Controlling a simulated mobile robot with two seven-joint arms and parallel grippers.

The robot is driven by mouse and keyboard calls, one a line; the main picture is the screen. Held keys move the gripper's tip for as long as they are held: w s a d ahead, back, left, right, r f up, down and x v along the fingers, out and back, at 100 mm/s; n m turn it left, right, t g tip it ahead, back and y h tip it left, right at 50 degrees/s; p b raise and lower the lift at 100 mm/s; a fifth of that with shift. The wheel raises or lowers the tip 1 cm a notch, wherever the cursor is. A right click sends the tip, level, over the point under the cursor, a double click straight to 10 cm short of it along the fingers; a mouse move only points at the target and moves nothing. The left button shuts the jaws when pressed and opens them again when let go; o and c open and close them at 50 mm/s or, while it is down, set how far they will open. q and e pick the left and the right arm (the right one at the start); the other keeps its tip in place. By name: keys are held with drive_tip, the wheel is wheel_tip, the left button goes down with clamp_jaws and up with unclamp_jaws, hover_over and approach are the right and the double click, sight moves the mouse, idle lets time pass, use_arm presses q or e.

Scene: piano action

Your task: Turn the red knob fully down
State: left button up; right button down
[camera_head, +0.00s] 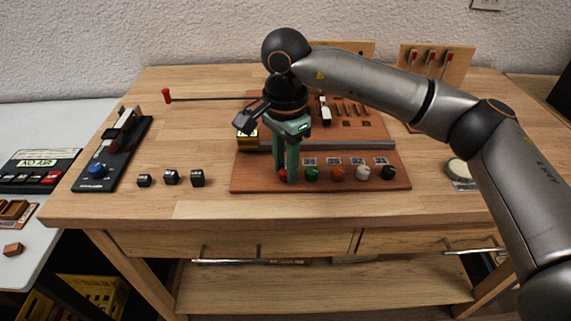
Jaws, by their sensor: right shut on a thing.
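The red knob (283,176) is at the left end of a row of knobs on the front of a brown panel (330,185). It shows only in part, at the tips of my right gripper. My right gripper (288,177) comes down from above with its greenish fingers and is shut on the red knob. The fingers hide much of the knob, and I cannot tell how far it is turned. My left gripper is not in view.
Right of the red knob are green (312,174), orange (337,174), white (362,173) and black (388,173) knobs. Three black cubes (171,177) and a black device (125,155) stand left. A red-tipped rod (205,99) extends left behind my gripper.

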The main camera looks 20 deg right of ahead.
sight(285, 170)
drive_tip(key=shift+n, duration=0.6)
drive_tip(key=shift+r, duration=0.1)
drive_tip(key=c, duration=0.9)
unclamp_jaws()
wheel_tip(285, 170, up, 12)
drive_tip(key=p, duration=0.1)
drive_tip(key=shift+r, duration=0.25)
